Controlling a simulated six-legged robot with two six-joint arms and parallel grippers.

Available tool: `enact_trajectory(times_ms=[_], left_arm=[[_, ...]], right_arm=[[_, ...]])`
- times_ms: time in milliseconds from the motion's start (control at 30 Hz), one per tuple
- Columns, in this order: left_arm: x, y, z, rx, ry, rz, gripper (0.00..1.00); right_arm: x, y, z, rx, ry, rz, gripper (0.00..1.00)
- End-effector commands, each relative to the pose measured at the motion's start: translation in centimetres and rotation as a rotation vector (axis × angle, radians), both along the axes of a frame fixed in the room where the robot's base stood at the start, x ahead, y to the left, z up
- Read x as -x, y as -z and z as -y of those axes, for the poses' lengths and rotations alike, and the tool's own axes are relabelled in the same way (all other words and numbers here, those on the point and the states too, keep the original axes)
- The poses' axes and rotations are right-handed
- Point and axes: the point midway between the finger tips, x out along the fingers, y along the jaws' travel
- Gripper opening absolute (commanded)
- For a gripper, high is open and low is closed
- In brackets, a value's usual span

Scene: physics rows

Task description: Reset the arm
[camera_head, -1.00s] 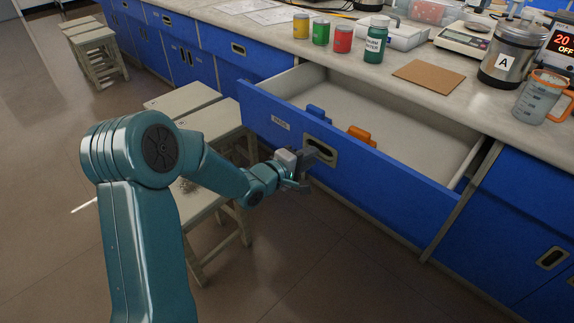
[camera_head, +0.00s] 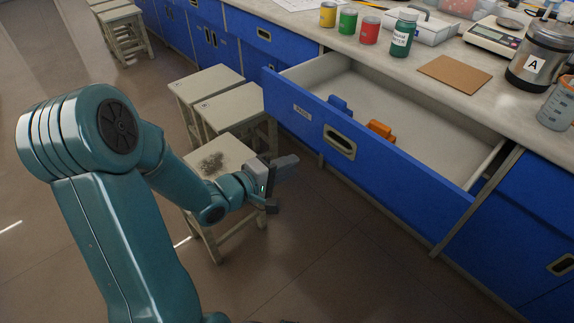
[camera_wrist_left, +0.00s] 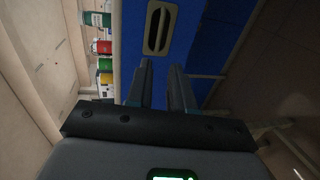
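My left arm comes in from the left in the head view. My left gripper (camera_head: 282,184) is in the air left of the open blue drawer (camera_head: 370,163), apart from its handle (camera_head: 339,142). In the left wrist view the two fingers (camera_wrist_left: 161,88) are apart with nothing between them, and the drawer handle (camera_wrist_left: 159,28) shows beyond them. The drawer is pulled out and holds a blue object (camera_head: 340,106) and an orange object (camera_head: 380,129). My right gripper is not in view.
Stools (camera_head: 228,160) stand just behind and below my left arm. The counter (camera_head: 430,55) carries several cans, a green bottle (camera_head: 404,32), a brown board (camera_head: 454,73) and a metal container marked A (camera_head: 541,52). The floor (camera_head: 330,260) in front of the drawer is clear.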

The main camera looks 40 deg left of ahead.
Motion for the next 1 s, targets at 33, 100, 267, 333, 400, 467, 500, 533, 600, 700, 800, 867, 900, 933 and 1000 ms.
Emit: enact_trajectory(times_ms=[33,100,267,333,400,467,500,533,600,700,800,867,900,933,1000], left_arm=[[0.0,0.0,0.0,0.000,0.000,0.000,0.22],[0.0,0.0,0.0,0.000,0.000,0.000,0.22],[0.0,0.0,0.0,0.000,0.001,0.000,0.22],[-0.3,-0.2,0.6,0.000,0.015,0.004,0.22],[-1.1,0.5,2.5,0.024,0.065,-0.003,0.22],[-1.9,1.9,5.4,0.063,0.136,-0.025,0.22],[-2.5,3.2,7.8,0.101,0.190,-0.050,0.22],[-2.9,4.5,9.9,0.136,0.226,-0.077,0.22],[-3.3,8.4,14.4,0.190,0.287,-0.185,0.22],[-1.9,14.7,19.8,0.115,0.374,-0.370,0.22],[1.7,21.0,23.9,-0.060,0.506,-0.566,0.22],[4.6,24.2,25.5,-0.188,0.610,-0.676,0.22],[6.4,25.8,25.9,-0.266,0.677,-0.735,0.22],[7.6,26.7,26.1,-0.316,0.723,-0.770,0.22],[9.8,28.2,25.9,-0.413,0.820,-0.834,0.22]], right_arm=[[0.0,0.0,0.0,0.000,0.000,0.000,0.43],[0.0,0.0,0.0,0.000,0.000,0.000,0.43],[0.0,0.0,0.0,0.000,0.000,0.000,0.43],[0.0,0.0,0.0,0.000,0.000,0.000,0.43],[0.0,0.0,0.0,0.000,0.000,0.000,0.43],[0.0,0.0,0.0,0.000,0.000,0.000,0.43],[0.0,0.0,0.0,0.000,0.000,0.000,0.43],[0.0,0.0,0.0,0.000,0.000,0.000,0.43],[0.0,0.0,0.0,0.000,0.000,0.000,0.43],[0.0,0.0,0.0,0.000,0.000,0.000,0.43],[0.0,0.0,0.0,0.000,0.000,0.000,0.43],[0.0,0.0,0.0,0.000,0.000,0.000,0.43],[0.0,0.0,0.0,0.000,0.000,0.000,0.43],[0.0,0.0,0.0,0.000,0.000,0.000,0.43],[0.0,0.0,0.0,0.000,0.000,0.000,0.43]])
